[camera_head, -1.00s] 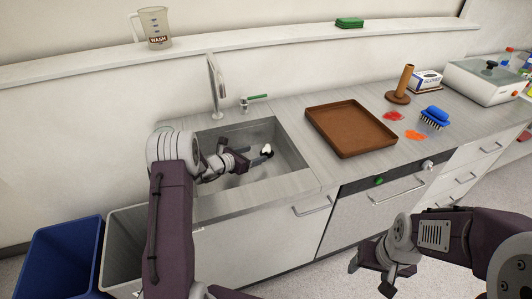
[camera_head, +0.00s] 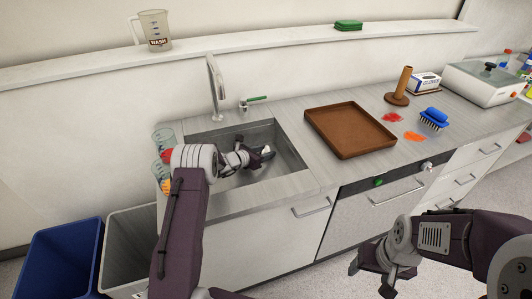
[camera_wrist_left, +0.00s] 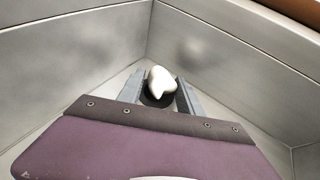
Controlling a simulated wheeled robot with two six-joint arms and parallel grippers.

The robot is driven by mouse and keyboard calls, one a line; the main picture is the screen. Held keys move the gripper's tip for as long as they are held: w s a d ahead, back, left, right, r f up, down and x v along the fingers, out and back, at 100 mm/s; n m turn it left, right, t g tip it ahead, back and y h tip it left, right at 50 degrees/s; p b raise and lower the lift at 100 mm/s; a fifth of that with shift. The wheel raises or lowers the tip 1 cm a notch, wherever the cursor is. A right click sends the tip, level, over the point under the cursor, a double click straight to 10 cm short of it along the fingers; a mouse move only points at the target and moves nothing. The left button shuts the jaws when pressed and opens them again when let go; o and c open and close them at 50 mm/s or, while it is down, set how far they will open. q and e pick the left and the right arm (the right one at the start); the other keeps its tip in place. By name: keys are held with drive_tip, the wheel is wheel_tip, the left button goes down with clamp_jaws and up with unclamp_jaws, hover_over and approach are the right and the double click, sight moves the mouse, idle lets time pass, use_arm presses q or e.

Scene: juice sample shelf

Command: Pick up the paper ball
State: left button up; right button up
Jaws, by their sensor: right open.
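The white crumpled paper ball (camera_head: 265,151) lies low in the corner of the sink (camera_head: 292,160). In the left wrist view the paper ball (camera_wrist_left: 161,80) sits between the two fingers of my left gripper (camera_wrist_left: 160,92), in front of a dark round patch, perhaps the drain. The fingers are apart, with dark gaps beside the ball, so the left gripper looks open around it. In the head view my left gripper (camera_head: 262,155) reaches into the sink and partly hides the ball's surroundings. My right gripper (camera_head: 372,283) is open and empty in front of the cabinets.
The faucet (camera_head: 215,85) rises behind the sink. A brown tray (camera_head: 350,130) lies right of it, with a blue brush (camera_head: 434,117) beyond. Clear cups (camera_head: 162,140) stand at the sink's left edge. Bins (camera_head: 64,255) stand on the floor at left.

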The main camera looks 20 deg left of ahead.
sight(265, 149)
use_arm(q)
drive_tip(key=c, duration=0.4)
wheel_tip(265, 149, up, 10)
drive_tip(key=shift+p, duration=0.6)
